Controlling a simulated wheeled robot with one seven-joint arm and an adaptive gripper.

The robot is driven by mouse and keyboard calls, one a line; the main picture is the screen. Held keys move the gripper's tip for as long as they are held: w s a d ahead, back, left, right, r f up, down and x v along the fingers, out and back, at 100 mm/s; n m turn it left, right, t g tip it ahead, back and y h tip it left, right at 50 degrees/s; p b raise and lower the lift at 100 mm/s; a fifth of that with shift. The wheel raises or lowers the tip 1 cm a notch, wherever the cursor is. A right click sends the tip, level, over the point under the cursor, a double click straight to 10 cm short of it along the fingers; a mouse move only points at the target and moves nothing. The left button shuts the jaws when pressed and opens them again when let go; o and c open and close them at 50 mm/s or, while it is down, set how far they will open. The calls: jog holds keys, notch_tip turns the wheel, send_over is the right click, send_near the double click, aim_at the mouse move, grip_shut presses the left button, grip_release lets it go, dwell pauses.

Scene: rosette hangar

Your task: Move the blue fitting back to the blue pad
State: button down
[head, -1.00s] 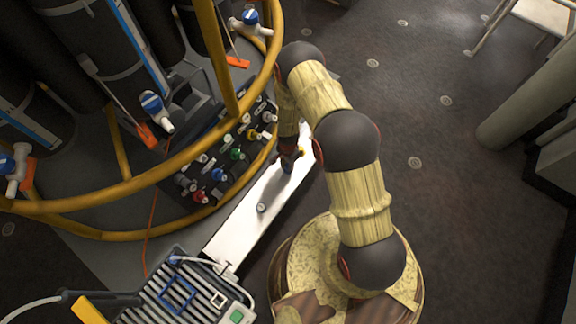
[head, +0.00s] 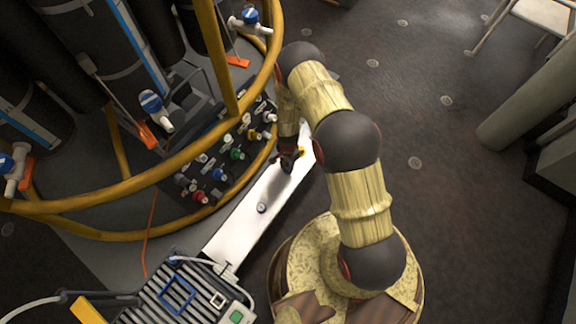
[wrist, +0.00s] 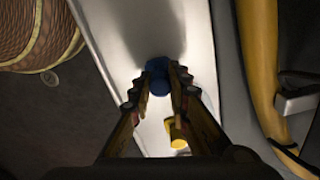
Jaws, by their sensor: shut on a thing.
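My gripper (wrist: 160,90) is shut on the blue fitting (wrist: 157,72), whose round blue end shows between the fingertips in the wrist view, over the white bench strip. In the head view my gripper (head: 289,162) is low over the far half of the white strip (head: 238,232). The fitting is hidden there by the fingers, and I cannot tell whether it touches the strip. The blue pad appears to be the blue square outline (head: 177,295) on the slatted tray at the lower left, well away from my gripper.
A yellow fitting (wrist: 177,132) stands close beside my right finger. A small grey fitting (head: 262,208) stands midway along the strip. A panel of coloured valves (head: 225,155) and a yellow rail (head: 150,178) border its left side.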

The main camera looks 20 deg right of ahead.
jog(key=shift+f+b, duration=0.3)
jog(key=shift+f, duration=0.1)
dwell(0.6)
jog(key=c, duration=1.7)
grip_release()
jog(key=shift+c, duration=0.2)
jog(key=shift+o, duration=0.6)
jog(key=shift+r, duration=0.1)
notch_tip(320, 180, up, 12)
